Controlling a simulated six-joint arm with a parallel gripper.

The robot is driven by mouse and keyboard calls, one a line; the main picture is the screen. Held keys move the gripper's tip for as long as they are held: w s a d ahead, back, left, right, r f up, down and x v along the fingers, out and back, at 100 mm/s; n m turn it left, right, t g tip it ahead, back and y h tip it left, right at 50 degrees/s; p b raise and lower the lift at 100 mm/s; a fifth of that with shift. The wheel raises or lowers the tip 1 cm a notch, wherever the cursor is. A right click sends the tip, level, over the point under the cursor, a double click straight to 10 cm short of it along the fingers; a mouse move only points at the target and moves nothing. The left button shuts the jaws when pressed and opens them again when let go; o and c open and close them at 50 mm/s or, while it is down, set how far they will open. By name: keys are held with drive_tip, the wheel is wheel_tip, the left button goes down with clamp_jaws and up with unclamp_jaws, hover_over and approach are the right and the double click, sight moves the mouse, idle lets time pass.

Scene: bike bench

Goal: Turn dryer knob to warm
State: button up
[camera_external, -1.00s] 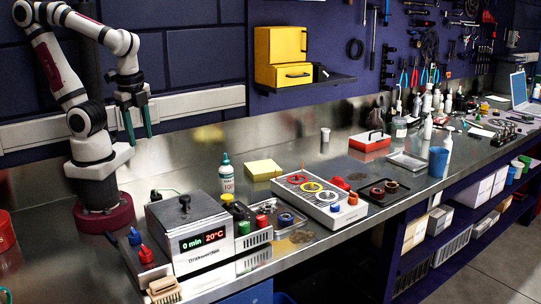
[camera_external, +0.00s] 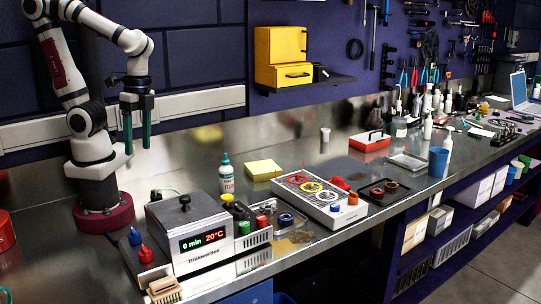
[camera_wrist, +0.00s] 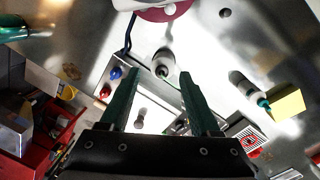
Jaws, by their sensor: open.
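The dryer looks to be the grey box (camera_external: 190,222) with a dark lid knob (camera_external: 184,203) and a front display reading 0 min and 20°C. A small panel at its left carries a blue knob (camera_external: 135,237) and a red knob (camera_external: 146,254). In the wrist view the blue knob (camera_wrist: 115,73) and red knob (camera_wrist: 105,90) show left of my fingers. The knob's warm mark is too small to read. My gripper (camera_external: 137,146) is open and empty, pointing down, high above the bench behind the box. Its two green fingers (camera_wrist: 157,78) stand apart in the wrist view.
A wooden brush (camera_external: 163,290) lies in front of the knob panel. A teal-capped bottle (camera_external: 226,178) and a yellow block (camera_external: 262,170) stand right of the box. Green and red knobbed units and a white panel (camera_external: 325,200) with coloured rings lie further right.

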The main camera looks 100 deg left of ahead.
drive_tip(key=w+d+n+t+h, duration=0.1)
drive_tip(key=w+d+n+h, duration=0.35)
drive_tip(key=w, duration=0.25)
drive_tip(key=w+d+n+t+h, duration=0.1)
drive_tip(key=w+d+n+h, duration=0.2)
drive_tip(key=w+n, duration=0.35)
drive_tip(key=n+t+y, duration=0.6)
drive_tip(key=n+t, duration=0.6)
drive_tip(key=n, duration=1.3)
hover_over(351, 195)
drive_tip(key=s+a, duration=0.3)
drive_tip(key=s, duration=1.2)
drive_tip(key=f, duration=1.1)
drive_tip(key=shift+w+f, duration=0.25)
drive_tip(key=shift+f, duration=0.05)
drive_tip(key=x, duration=1.4)
drive_tip(key=shift+d+r, duration=0.2)
drive_tip(key=shift+r, duration=0.05)
drive_tip(key=shift+w+d+f, duration=0.1)
drive_tip(key=shift+w+f, duration=0.1)
drive_tip(key=shift+w, duration=0.4)
